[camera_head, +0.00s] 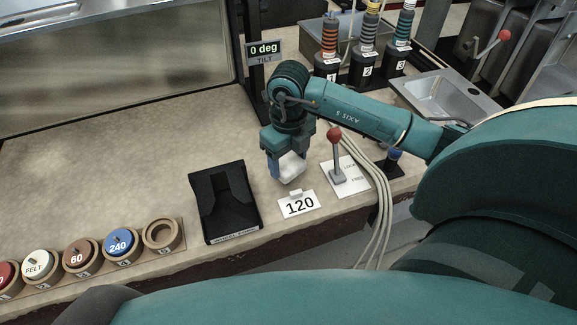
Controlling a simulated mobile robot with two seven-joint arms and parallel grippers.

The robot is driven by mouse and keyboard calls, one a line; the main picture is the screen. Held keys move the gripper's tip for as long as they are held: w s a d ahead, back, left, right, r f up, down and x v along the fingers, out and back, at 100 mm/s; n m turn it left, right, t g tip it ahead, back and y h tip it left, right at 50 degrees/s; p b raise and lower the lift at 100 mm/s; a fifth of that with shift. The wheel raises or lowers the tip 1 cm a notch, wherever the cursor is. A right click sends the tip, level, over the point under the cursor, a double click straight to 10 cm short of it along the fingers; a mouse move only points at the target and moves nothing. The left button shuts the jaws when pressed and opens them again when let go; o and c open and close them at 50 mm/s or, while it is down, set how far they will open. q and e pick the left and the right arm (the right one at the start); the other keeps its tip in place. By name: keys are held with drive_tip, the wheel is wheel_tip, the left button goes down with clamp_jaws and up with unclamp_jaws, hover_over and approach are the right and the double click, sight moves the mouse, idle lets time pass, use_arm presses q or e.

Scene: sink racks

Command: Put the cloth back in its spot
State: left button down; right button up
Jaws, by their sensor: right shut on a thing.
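My right gripper (277,160) points down over the counter, shut on a white, crumpled-looking thing that appears to be the cloth (292,166). The fingers hide part of the cloth. It is just behind a white card marked 120 (299,205), and I cannot tell whether it touches the counter. A black angled holder (241,203) with a recess in its middle stands left of the gripper. My left gripper is not in view.
A wooden rack (172,262) at lower left holds several round discs, with an open ring at its right end. A red-knobbed lever (336,158) and pale hoses (378,205) are right of the gripper.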

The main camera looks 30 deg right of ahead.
sight(289, 162)
drive_tip(key=shift+f, duration=1.6)
drive_tip(key=o, duration=0.9)
drive_tip(key=shift+r, duration=0.15)
wheel_tip(289, 162, up, 12)
drive_tip(key=shift+r, duration=0.1)
